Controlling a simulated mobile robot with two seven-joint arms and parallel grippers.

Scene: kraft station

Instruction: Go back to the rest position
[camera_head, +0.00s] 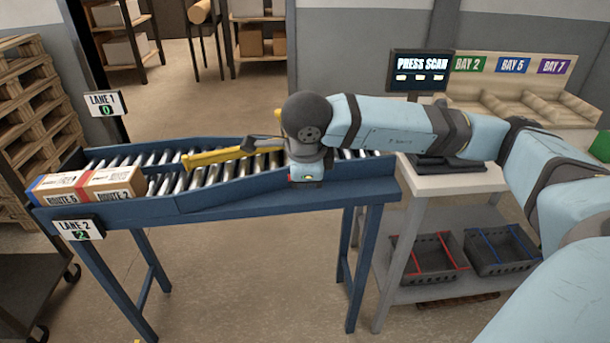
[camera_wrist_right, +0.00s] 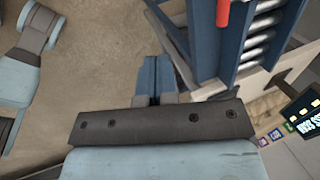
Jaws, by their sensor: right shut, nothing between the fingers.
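My right arm reaches in from the right in the head view, and its wrist hangs over the right part of the roller conveyor (camera_head: 190,205). My right gripper (camera_wrist_right: 157,68) is shut and empty in the right wrist view, its two blue fingers side by side. In that view the fingers point past the conveyor's blue frame (camera_wrist_right: 203,40), with floor visible to their left. The fingertips are hard to make out in the head view, hidden below the wrist. My left gripper is not in view.
A yellow bar (camera_head: 215,157) lies across the rollers. A white table (camera_head: 440,185) with a screen (camera_head: 418,72) stands right, dark crates (camera_head: 425,258) on its lower shelf.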

